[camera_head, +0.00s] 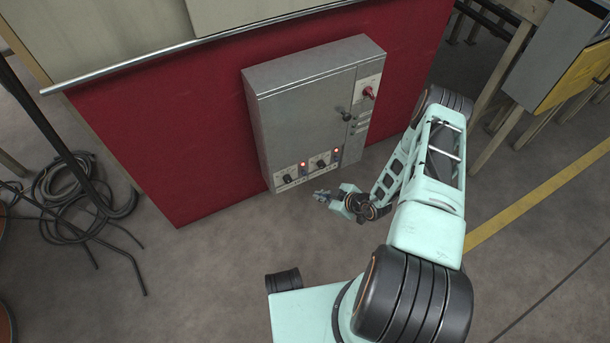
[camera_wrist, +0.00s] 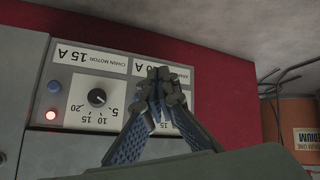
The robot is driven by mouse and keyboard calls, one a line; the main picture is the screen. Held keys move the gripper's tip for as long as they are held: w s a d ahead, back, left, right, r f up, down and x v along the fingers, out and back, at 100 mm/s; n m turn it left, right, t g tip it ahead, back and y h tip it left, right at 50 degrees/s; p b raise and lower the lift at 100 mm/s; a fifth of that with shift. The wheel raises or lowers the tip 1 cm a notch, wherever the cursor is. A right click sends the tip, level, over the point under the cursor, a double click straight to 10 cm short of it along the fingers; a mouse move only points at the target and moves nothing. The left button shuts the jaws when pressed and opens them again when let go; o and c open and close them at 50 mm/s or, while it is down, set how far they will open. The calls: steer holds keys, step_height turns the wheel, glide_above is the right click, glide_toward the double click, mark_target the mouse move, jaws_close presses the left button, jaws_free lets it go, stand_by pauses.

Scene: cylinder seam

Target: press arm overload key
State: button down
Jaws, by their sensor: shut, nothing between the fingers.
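A grey metal cabinet (camera_head: 305,105) is mounted on a red panel. Along its lower front are two control sections, each with a black knob and a lit red lamp (camera_head: 335,150). In the wrist view, labels appear upside down; one section reads CHAIN MOTOR 15 A (camera_wrist: 85,57), with a black dial knob (camera_wrist: 97,97) and lit red lamp (camera_wrist: 51,115). My gripper (camera_wrist: 162,80) is shut and empty, its fingertips in front of the neighbouring section, hiding most of it. No arm overload label is readable. In the head view, my gripper (camera_head: 322,197) is by the cabinet's lower edge; contact is unclear.
The cabinet also carries a red switch (camera_head: 369,93) and a black handle (camera_head: 346,114). Coiled black cables (camera_head: 70,185) lie on the floor at left. An orange drum (camera_wrist: 300,125) shows at right in the wrist view. Floor below the cabinet's left side is clear.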

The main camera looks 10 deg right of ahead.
steer(key=w+a+b, duration=0.2)
steer(key=w, duration=0.4)
steer(key=shift+w, duration=0.2)
steer(key=shift+w+a, duration=0.1)
stand_by(1.2)
steer(key=shift+w+a+b, duration=0.1)
steer(key=shift+w+b, duration=0.2)
steer(key=shift+b, duration=0.05)
steer(key=shift+w+a+b, duration=0.15)
steer(key=shift+w+b, duration=0.15)
steer(key=shift+w, duration=0.2)
stand_by(0.8)
steer(key=shift+s+d+p, duration=0.25)
steer(key=shift+s+p, duration=0.15)
steer(key=shift+s, duration=0.5)
steer(key=shift+s+d+p, duration=0.25)
steer(key=shift+s+p, duration=0.05)
steer(key=shift+s, duration=0.5)
steer(key=shift+s+d+p, duration=0.25)
steer(key=shift+s+d, duration=0.05)
steer(key=shift+s, duration=0.5)
steer(key=shift+s+d+p, duration=0.25)
steer(key=shift+s+p, duration=0.05)
steer(key=shift+s, duration=0.5)
